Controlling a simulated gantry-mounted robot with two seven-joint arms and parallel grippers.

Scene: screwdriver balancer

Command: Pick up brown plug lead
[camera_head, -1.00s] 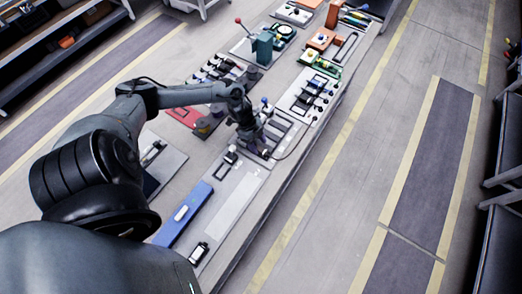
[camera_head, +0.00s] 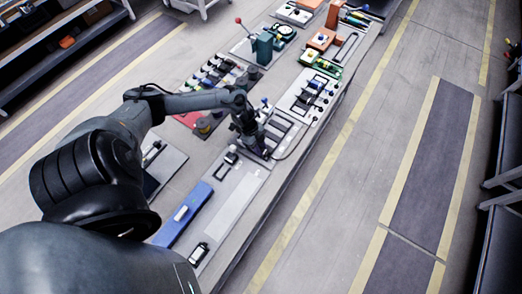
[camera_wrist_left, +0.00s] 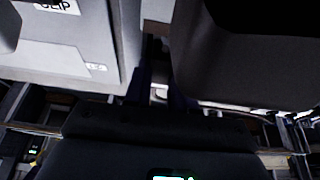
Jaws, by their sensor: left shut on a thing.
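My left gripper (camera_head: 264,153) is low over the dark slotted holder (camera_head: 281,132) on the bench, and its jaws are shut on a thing. A thin black cable (camera_head: 300,145) runs from the fingertips in a curve up to the right, so the held thing appears to be the plug lead. Its plug and any brown colour are hidden by the gripper. In the left wrist view the fingers (camera_wrist_left: 155,85) are dark and close together, and the held thing cannot be made out. My right gripper is not in view.
A panel with black plugs (camera_head: 310,95) lies just beyond the gripper. A blue case (camera_head: 183,215) and a pale strip (camera_head: 235,200) lie nearer. The bench's right edge is close to the cable, with open floor beyond.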

